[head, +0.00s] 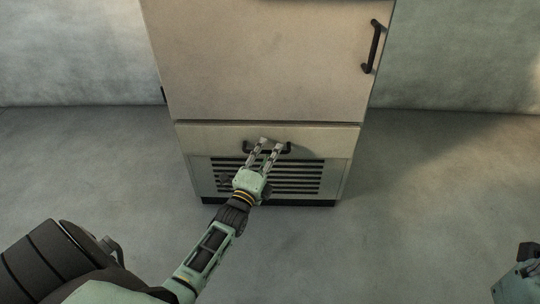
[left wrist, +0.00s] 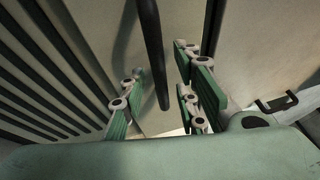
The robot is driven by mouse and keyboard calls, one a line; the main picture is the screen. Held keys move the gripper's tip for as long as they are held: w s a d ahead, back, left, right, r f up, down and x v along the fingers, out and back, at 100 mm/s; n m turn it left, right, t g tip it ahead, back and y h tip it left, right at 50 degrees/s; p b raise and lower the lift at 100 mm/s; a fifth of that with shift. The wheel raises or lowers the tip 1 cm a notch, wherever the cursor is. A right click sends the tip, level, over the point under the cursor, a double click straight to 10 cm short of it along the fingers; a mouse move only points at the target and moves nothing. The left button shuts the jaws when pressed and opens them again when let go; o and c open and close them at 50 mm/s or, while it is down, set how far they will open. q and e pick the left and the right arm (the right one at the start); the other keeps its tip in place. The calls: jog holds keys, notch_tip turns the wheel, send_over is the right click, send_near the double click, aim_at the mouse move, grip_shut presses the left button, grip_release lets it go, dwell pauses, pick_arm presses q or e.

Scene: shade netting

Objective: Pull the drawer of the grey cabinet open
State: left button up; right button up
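The grey cabinet (head: 255,70) stands ahead of me and looks beige-grey in this light. Its low drawer (head: 325,142) sits flush under the large door and looks shut. The drawer has a dark bar handle (head: 247,148). My left gripper (head: 270,147) is at this handle, its two fingers apart. In the left wrist view the handle bar (left wrist: 154,50) runs between the fingers of my left gripper (left wrist: 160,95), with gaps on both sides. I see no firm grip on it. My right gripper is not visible; only a piece of my right arm shows at the lower right.
The door above has its own dark vertical handle (head: 373,47) at the right. A slatted grille (head: 300,178) lies below the drawer handle. The grey floor (head: 410,190) is clear on both sides of and in front of the cabinet. Plain walls stand behind.

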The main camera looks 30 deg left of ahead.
pick_arm(q)
jog(key=shift+w, duration=0.35)
jog(key=shift+r, duration=0.1)
grip_shut()
dwell(0.3)
